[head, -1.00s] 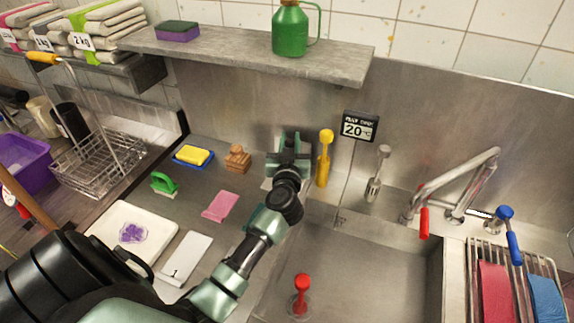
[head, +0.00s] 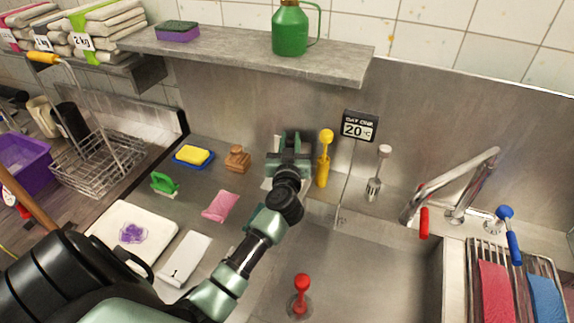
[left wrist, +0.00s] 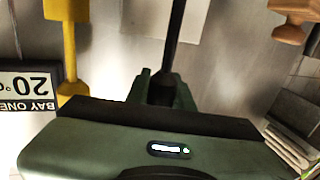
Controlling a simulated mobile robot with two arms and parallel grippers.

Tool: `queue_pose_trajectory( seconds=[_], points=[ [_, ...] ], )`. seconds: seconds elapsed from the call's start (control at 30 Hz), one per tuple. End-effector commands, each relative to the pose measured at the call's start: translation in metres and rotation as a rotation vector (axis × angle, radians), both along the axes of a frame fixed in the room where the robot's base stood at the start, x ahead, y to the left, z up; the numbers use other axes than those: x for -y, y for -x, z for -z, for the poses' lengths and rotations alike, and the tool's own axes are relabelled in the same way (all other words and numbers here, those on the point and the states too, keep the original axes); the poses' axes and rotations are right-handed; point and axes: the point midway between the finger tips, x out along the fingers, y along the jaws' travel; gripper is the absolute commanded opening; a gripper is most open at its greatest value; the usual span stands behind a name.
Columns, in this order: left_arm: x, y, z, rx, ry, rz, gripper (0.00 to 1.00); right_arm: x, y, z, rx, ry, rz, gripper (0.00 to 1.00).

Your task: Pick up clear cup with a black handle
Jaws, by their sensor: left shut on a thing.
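My left gripper (head: 289,152) is over the counter strip behind the sink's left side, beside a yellow-handled tool. In the left wrist view the gripper (left wrist: 160,90) is shut on a thin black handle (left wrist: 175,40) that runs away from the jaws. The clear cup itself cannot be made out; the gripper hides that spot in the head view, and in the wrist view only the handle shows plainly. My right gripper is not in view.
The yellow-handled tool (head: 324,160) and a black temperature sign (head: 359,126) stand close to the right. A shelf (head: 240,52) with a green jug (head: 289,30) overhangs behind.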

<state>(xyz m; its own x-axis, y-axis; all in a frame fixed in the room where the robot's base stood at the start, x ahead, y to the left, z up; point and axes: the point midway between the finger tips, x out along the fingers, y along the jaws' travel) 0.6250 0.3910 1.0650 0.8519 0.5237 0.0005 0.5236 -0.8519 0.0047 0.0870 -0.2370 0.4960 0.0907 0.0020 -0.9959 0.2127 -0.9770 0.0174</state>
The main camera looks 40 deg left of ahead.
Motion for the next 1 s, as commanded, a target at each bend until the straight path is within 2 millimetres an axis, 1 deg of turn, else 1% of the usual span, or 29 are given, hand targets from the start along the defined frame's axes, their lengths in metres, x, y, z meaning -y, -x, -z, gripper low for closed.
queue_pose_trajectory(
  seconds=[0.37, 0.53, 0.77, 1.0],
  points=[
    [0.0, 0.0, 0.0, 0.0, 0.001, 0.0, 0.0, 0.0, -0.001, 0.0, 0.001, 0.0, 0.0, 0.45],
    [0.0, 0.0, -0.005, 0.001, 0.0, 0.0, 0.0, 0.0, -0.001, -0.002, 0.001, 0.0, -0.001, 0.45],
    [0.0, 0.0, -0.018, 0.002, 0.0, -0.001, 0.0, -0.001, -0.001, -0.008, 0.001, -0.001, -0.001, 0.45],
    [0.0, 0.0, -0.038, 0.003, -0.002, 0.0, 0.0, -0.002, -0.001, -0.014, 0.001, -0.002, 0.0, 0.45]
  ],
)
